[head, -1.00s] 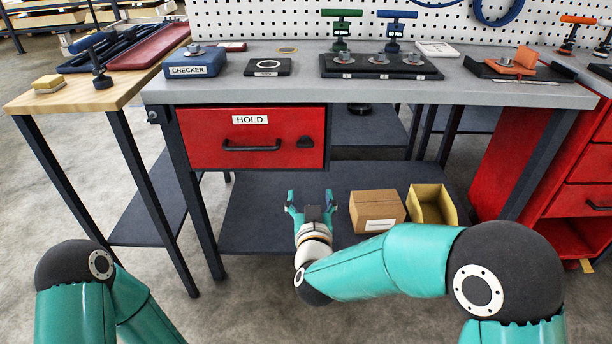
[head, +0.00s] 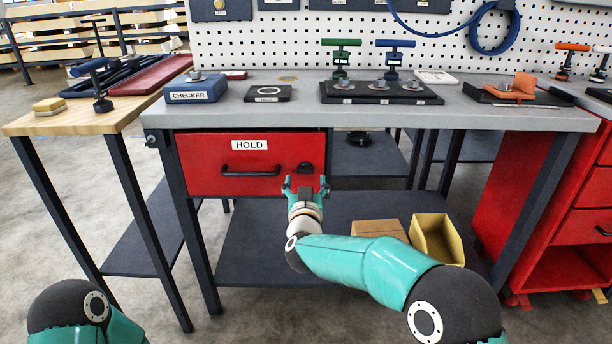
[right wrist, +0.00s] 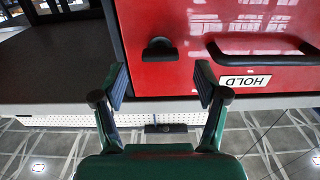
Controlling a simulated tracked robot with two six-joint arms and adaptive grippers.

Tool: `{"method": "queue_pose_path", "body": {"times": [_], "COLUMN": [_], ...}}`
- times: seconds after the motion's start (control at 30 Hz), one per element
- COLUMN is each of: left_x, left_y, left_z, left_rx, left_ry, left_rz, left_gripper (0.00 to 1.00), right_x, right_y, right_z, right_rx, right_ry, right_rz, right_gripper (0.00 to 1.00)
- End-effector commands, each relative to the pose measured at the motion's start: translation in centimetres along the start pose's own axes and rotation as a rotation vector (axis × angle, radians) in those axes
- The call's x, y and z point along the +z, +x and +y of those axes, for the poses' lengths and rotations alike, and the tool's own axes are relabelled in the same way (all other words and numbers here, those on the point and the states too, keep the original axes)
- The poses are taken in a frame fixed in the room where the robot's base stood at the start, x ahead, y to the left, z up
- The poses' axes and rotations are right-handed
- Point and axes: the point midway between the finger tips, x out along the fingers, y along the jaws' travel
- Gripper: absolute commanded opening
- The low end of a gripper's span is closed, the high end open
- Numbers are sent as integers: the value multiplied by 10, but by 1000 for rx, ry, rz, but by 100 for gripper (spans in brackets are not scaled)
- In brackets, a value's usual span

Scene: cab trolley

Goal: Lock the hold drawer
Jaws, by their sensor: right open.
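The red HOLD drawer (head: 215,178) hangs under the grey workbench top, with a black bar handle (head: 250,172). A small black latch knob (head: 305,168) sits on the right part of its front. I cannot tell whether the drawer is fully closed. My right gripper (head: 305,184) is open, its fingers pointing at the drawer front just below the knob. In the right wrist view, the picture is upside down; the knob (right wrist: 158,50) lies ahead between the open fingertips (right wrist: 161,85), apart from them. My left gripper is out of view.
A cardboard box (head: 378,227) and a yellow bin (head: 437,240) stand on the lower shelf (head: 240,240). The bench top (head: 290,100) overhangs the drawer. A dark bench leg (head: 192,225) stands at the left. The space right of the drawer is open.

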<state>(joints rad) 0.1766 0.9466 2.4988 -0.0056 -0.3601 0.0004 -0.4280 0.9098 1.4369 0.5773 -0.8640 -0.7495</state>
Motion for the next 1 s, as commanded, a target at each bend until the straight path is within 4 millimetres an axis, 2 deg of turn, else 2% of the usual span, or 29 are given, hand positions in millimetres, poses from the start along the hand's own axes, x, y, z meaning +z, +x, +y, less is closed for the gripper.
{"method": "queue_pose_path", "body": {"times": [0.1, 0.3, 0.77, 1.0], "left_x": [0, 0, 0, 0], "left_y": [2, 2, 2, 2], "left_z": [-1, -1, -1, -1], "left_rx": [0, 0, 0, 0], "left_ry": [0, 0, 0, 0], "left_rz": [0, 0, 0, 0], "left_gripper": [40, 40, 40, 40], "right_x": [1, 0, 0, 0], "right_y": [18, 37, 44, 44], "right_z": [0, 0, 1, 1], "right_rx": [1, 1, 0, 0], "right_ry": [1, 0, -1, -1], "right_rz": [1, 0, 0, 0], "right_gripper": [73, 73, 73, 35]}}
